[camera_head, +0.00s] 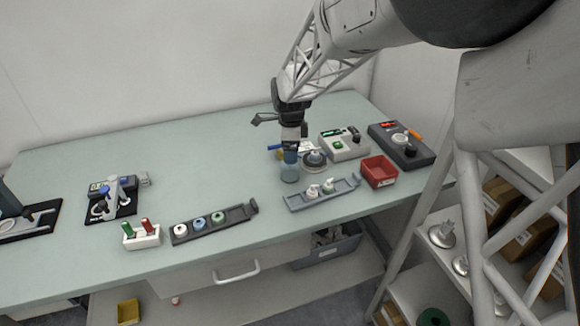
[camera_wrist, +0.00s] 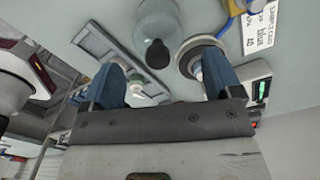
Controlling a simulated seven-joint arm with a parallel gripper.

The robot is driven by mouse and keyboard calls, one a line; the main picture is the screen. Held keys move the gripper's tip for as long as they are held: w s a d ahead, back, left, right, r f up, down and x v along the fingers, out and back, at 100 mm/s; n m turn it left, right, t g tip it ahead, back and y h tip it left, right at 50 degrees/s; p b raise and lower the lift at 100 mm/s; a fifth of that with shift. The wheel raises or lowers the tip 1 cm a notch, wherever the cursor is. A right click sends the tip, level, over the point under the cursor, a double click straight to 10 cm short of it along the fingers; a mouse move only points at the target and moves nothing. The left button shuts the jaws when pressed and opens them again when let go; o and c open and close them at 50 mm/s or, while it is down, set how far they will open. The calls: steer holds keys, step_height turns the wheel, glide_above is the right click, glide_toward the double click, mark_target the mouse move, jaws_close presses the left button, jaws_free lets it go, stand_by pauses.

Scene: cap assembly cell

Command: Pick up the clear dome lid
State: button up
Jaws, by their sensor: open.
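The clear dome lid (camera_head: 290,174) stands on the pale green table, directly below my gripper (camera_head: 291,153) in the head view. In the wrist view the dome (camera_wrist: 157,20) is see-through, with a dark round knob (camera_wrist: 157,53) on top. My gripper (camera_wrist: 163,72) is open, its two blue fingers apart with the knob showing in the gap between them. I see no finger touching the knob. The arm partly hides the top of the dome in the head view.
A round-based device (camera_head: 314,159) stands close to the right of the dome. A grey tray with white parts (camera_head: 296,203) lies in front. A red bin (camera_head: 379,171) and control boxes (camera_head: 345,145) are farther right. The table to the left is clear (camera_head: 200,165).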

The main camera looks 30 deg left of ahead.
mark_target(290, 166)
steer(key=shift+s+a+f, duration=0.1)
steer(key=shift+f, duration=2.5)
steer(key=shift+c, duration=0.5)
steer(key=c, duration=0.7)
